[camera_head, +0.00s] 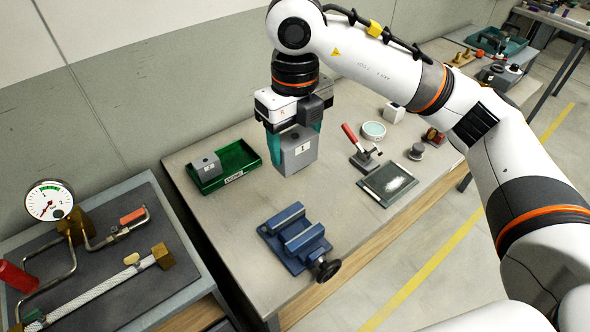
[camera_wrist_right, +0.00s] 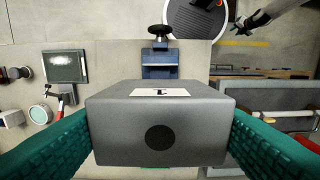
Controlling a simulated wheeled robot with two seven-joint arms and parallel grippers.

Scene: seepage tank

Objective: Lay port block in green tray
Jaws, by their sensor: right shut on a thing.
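My right gripper (camera_head: 292,135) points down over the table with its teal fingers shut on a grey port block (camera_head: 299,152). The block has a white label and is held above the table. In the right wrist view the block (camera_wrist_right: 158,125) fills the lower middle, between the two teal fingers (camera_wrist_right: 160,138), with a dark round port facing the camera. The green tray (camera_head: 238,157) lies on the table left of my right gripper. Another grey block (camera_head: 206,166) with a label sits in the tray's left part. The tray's right part looks free.
A blue vise (camera_head: 296,240) with a black knob stands near the table's front edge. A red-handled clamp (camera_head: 360,150), a dark plate (camera_head: 388,184) and a round dish (camera_head: 373,130) lie to the right. A gauge (camera_head: 49,200) with piping stands on the left bench.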

